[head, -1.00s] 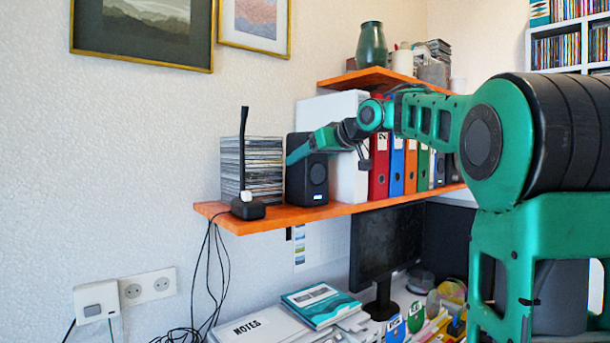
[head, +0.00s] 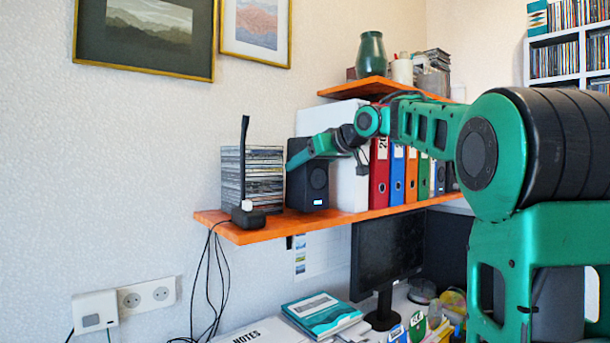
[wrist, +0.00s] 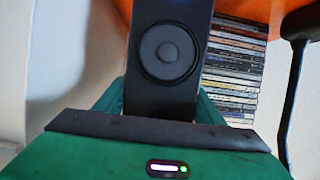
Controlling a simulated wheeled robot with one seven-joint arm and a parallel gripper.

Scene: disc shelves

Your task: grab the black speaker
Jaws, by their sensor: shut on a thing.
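The black speaker (head: 307,183) is upright at the orange shelf, right of a stack of discs, with a small lit spot low on its front. My gripper (head: 303,158) reaches it from the right and is shut on its upper part. In the wrist view the speaker (wrist: 166,88) fills the middle, its round cone facing the camera. My gripper's green fingers (wrist: 160,103) show on both its sides, partly hidden behind it. I cannot tell whether the speaker's base touches the shelf.
A white box (head: 348,185) and coloured binders (head: 379,175) stand at right. A higher shelf (head: 360,82) holds a green vase (head: 371,54). A monitor (head: 390,250) is below.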

